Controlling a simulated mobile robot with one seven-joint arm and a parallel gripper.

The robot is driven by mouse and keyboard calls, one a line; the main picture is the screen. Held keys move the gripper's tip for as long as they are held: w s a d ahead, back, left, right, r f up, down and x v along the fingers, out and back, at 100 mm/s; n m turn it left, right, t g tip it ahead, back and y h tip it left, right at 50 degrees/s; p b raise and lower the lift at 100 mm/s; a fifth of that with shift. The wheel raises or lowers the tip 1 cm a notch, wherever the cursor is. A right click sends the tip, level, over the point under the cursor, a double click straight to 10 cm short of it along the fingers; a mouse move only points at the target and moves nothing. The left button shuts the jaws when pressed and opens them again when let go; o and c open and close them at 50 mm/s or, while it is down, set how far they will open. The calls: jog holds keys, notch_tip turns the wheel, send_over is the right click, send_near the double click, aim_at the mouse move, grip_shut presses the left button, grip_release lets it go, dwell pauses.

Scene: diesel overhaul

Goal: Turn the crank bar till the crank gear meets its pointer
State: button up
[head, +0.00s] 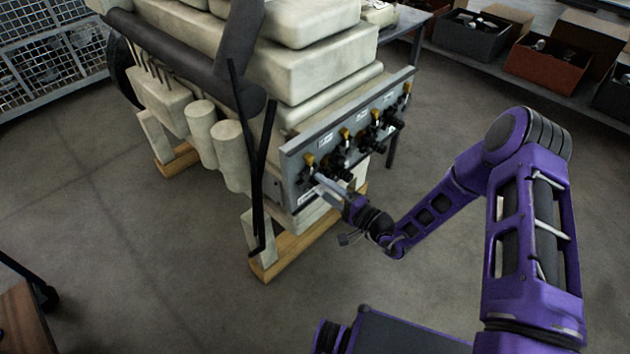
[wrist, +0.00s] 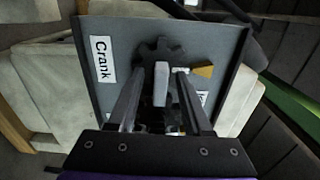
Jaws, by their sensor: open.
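The dark crank gear (wrist: 160,52) sits on the grey panel (wrist: 215,38), beside a label reading "Crank" (wrist: 102,60). A yellow pointer (wrist: 204,70) is to the right of the gear in the wrist view, apart from its teeth. The pale crank bar (wrist: 161,84) stands out in front of the gear. My gripper (wrist: 159,78) is open, with one finger on each side of the bar and gaps visible. In the head view my gripper (head: 327,184) is at the left end of the panel, where its fingers largely hide the bar.
Several other dark gears with yellow pointers (head: 345,133) run along the panel (head: 290,157) to the right. The pale engine (head: 315,60) stands on wooden blocks (head: 300,245). A dark leaning rod (head: 262,180) is left of the panel. Bare floor (head: 150,270) lies in front.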

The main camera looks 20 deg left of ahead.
jog(key=shift+p+v, duration=0.45)
jog(key=shift+v, duration=3.05)
